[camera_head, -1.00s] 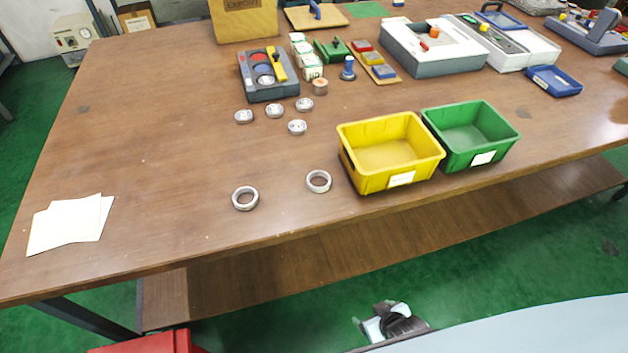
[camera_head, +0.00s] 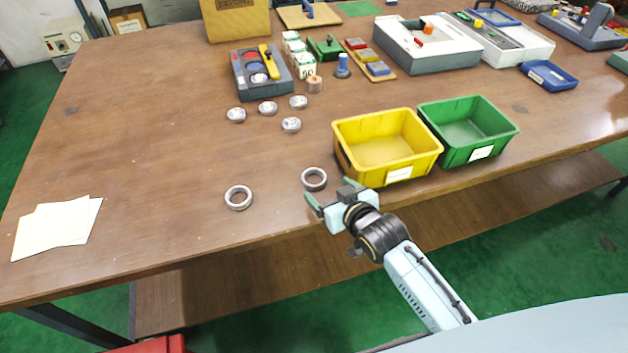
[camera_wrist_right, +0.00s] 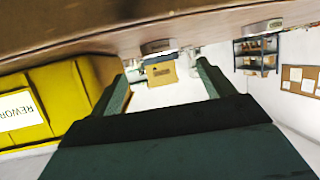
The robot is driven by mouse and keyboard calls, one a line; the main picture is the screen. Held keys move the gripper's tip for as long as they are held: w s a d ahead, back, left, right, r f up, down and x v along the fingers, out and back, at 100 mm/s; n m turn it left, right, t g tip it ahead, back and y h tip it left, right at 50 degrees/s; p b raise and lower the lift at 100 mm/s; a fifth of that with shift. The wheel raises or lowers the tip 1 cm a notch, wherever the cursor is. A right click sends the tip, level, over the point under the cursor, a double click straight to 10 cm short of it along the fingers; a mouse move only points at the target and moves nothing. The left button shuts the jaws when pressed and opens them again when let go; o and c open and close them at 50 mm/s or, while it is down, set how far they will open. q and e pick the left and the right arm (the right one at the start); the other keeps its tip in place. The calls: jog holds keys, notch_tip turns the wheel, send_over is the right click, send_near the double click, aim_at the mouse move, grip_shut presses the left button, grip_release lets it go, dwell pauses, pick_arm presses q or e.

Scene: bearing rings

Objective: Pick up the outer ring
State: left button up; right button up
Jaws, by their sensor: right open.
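Two larger steel-grey rings lie flat near the table's front edge: the left ring (camera_head: 238,207) and the right ring (camera_head: 314,188), just left of the yellow bin. Which one the task means by outer ring, I cannot tell. My right gripper (camera_head: 331,194) is open and empty at the front edge, close in front of the right ring. In the right wrist view, which looks upside down, the open fingers (camera_wrist_right: 163,80) have nothing between them, and rings show edge-on (camera_wrist_right: 158,47) along the tabletop. My left gripper is not in view.
A yellow bin (camera_head: 338,150) and a green bin (camera_head: 510,132) stand right of the rings. Several smaller bearings (camera_head: 291,125) lie behind, near a grey tray (camera_head: 265,92). Papers (camera_head: 55,228) lie at the left. The table between papers and rings is clear.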

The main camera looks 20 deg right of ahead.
aim_at(316, 180)
jog(key=b+x, duration=0.1)
jog(key=x, duration=0.4)
jog(key=shift+w+f, duration=0.3)
jog(key=shift+f, duration=0.05)
jog(key=shift+w+a+f, duration=0.15)
jog(key=shift+w, duration=0.3)
jog(key=c, duration=1.1)
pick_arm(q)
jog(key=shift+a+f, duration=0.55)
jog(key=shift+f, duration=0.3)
